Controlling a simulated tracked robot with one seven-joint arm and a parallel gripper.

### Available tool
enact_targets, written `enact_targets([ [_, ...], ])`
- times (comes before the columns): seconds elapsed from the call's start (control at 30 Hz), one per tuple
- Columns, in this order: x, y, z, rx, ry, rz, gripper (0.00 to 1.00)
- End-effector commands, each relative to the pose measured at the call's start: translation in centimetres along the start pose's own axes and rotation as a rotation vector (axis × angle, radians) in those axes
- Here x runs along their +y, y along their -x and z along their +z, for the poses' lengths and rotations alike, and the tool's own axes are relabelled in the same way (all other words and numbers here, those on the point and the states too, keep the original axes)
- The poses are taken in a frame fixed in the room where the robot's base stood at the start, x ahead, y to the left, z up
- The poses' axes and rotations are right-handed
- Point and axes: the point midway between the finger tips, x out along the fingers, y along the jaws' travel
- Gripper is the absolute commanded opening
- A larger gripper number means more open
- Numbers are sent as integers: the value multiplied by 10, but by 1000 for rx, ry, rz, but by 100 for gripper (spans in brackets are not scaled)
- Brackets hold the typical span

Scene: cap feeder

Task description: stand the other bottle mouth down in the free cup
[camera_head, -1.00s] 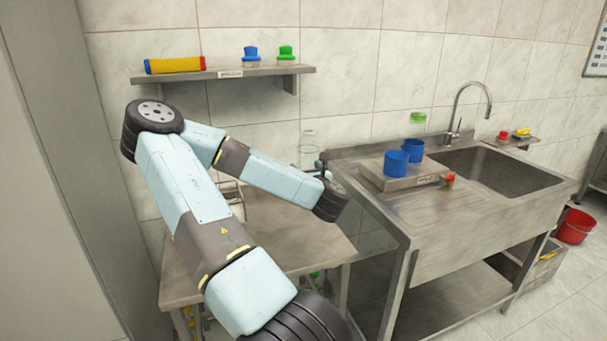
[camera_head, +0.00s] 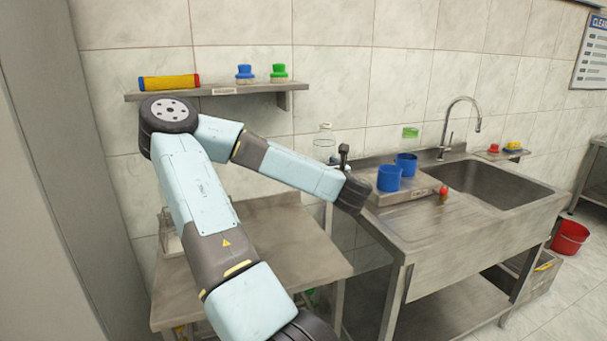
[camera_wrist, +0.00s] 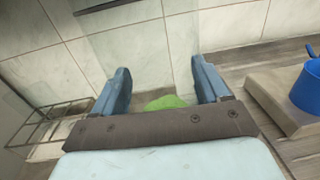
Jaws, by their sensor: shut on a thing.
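My gripper (camera_wrist: 163,82) shows two blue fingers in the wrist view, shut on a clear bottle with a green part (camera_wrist: 166,103) low between them. In the head view the clear bottle (camera_head: 325,137) rises upright, neck up, behind my wrist; its lower part is hidden. It is held left of two blue cups on a low grey stand. The front blue cup (camera_head: 389,178) looks empty. Above the back blue cup (camera_head: 406,163) is a green band (camera_head: 410,132), apparently on a clear bottle standing in that cup. The front cup also shows at the wrist view's right edge (camera_wrist: 307,92).
The grey stand (camera_head: 420,187) has a red-topped knob (camera_head: 443,193) and sits on the metal drainboard beside the sink (camera_head: 490,185). The lower table (camera_head: 290,255) is bare in front.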

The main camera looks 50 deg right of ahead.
Motion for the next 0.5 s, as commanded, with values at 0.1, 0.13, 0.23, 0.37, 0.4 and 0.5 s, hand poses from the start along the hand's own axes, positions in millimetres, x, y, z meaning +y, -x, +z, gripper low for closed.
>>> enact_targets([
  [0.1, -34, 9, 16, -2, 1, -4, 46],
  [0.13, -43, 11, 20, -2, 1, -4, 46],
  [0.23, -69, 19, 33, -2, 1, -3, 46],
  [0.37, -104, 28, 50, -2, 2, -3, 46],
  [0.4, -115, 31, 55, -2, 2, -3, 46],
  [0.5, -142, 38, 68, -3, 2, -2, 46],
])
